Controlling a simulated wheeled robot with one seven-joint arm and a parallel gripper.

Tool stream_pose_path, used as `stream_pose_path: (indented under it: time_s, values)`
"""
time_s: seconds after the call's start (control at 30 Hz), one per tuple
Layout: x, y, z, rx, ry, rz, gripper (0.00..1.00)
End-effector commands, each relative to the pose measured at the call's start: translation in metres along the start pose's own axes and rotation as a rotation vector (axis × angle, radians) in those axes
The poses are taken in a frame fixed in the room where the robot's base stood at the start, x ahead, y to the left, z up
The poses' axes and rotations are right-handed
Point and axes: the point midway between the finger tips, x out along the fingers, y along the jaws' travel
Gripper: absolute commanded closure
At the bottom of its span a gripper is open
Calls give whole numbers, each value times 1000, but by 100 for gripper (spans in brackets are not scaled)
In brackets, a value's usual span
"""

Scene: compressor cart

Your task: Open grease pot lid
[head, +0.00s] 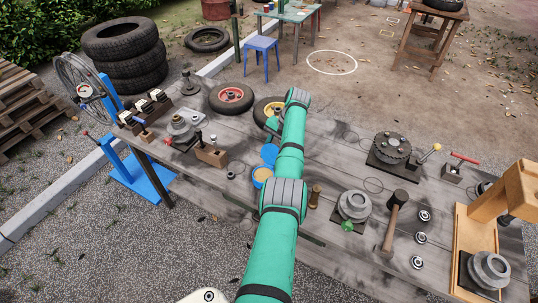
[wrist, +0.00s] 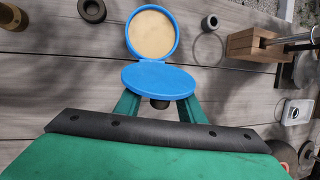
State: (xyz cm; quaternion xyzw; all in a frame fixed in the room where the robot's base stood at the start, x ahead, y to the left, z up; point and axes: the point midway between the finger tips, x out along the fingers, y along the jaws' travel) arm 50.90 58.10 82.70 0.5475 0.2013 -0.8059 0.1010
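The blue grease pot (wrist: 177,35) is near the top middle of the wrist view, its mouth uncovered and pale grease showing inside. Its round blue lid (wrist: 159,77) is swung back, joined at the pot's rim on the side towards my gripper. A dark knob (wrist: 159,104) shows below the lid. My gripper (wrist: 158,97) is open, with one green finger on each side of the knob and gaps beside it. The lid hides the fingertips. In the head view the pot (head: 262,175) and lid (head: 269,153) show left of my arm.
A wooden block (head: 212,155) stands left of the pot on the grey plank table (head: 320,205). A small metal ring (head: 231,175) lies nearby. A brass cylinder (head: 315,196) and a stepped pulley (head: 353,205) stand to the right. Wheels (head: 231,97) lie at the table's far side.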

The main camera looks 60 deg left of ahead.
Motion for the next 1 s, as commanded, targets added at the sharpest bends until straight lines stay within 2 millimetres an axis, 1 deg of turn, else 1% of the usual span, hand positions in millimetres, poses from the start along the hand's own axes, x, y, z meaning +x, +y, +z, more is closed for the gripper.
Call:
stream_pose_path:
  time_s: [0.17,0.27,0.37,0.6,0.7,0.8,0.9,1.0]
  values:
    - [1,-3,1,-4,-1,3,65]
    - [-4,-6,2,-8,-2,4,65]
    - [-16,-6,2,-7,-1,3,65]
    - [-64,0,0,1,2,0,65]
    - [-80,0,0,2,1,0,65]
    - [-94,1,0,2,0,-1,65]
    - [-103,2,0,2,0,-1,65]
    - [-107,2,0,3,0,-1,65]
